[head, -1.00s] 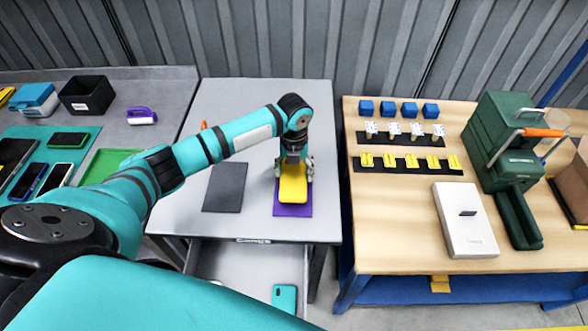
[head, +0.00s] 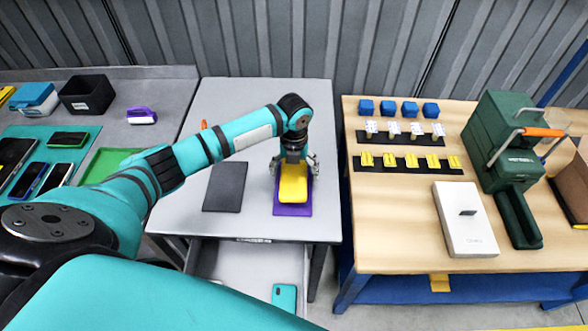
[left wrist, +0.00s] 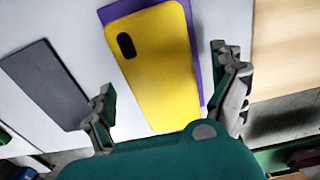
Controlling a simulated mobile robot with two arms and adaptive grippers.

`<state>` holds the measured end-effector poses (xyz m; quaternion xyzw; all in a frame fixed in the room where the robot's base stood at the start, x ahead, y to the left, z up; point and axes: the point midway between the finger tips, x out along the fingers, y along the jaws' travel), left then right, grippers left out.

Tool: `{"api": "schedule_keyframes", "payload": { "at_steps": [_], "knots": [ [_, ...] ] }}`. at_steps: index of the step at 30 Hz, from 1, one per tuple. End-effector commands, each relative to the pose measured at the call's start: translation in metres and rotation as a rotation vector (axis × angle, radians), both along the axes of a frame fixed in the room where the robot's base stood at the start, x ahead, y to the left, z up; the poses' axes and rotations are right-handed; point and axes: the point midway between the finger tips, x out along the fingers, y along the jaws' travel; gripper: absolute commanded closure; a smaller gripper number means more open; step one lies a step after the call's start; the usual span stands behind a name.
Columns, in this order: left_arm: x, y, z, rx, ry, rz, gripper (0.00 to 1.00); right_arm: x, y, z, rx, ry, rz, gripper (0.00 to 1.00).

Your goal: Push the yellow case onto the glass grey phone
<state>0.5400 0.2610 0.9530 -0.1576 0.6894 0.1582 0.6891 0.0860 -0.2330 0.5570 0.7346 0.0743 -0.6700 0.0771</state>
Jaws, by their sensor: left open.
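The yellow case (head: 293,186) lies on a purple mat (head: 293,210) on the grey table in the middle of the head view. In the left wrist view the yellow case (left wrist: 160,65) shows its back and a dark oval camera opening. The glass grey phone cannot be made out; it may be hidden under the case. My left gripper (head: 293,163) is over the far end of the case. In the left wrist view its two fingers (left wrist: 170,80) are spread apart, one on each side of the case, with a gap to it. My right gripper is not in view.
A dark grey mat (head: 225,187) lies left of the purple mat. An open drawer below holds a teal phone-shaped thing (head: 284,297). A wooden table (head: 400,210) on the right bears a white box (head: 465,220) and a green press (head: 503,140).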

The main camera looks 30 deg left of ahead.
Motion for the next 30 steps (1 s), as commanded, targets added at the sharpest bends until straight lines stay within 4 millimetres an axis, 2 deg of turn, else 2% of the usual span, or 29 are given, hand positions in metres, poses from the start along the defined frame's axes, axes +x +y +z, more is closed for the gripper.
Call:
{"api": "schedule_keyframes", "payload": {
  "at_steps": [8,11,21,24,30],
  "knots": [
    [0.001,0.0,0.007,-0.001,-0.003,-0.001,0.05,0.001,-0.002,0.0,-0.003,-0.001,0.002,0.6],
    [0.001,0.0,0.022,-0.001,-0.004,-0.001,0.05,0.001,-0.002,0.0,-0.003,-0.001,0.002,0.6],
    [0.001,0.001,0.092,0.0,-0.003,-0.001,0.05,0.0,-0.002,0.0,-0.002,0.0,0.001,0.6],
    [0.001,0.0,0.107,0.0,-0.002,0.0,0.05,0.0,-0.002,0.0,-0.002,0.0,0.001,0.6],
    [0.0,0.0,0.12,0.0,-0.001,0.0,0.05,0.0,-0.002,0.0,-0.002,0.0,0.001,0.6]
  ]
}}
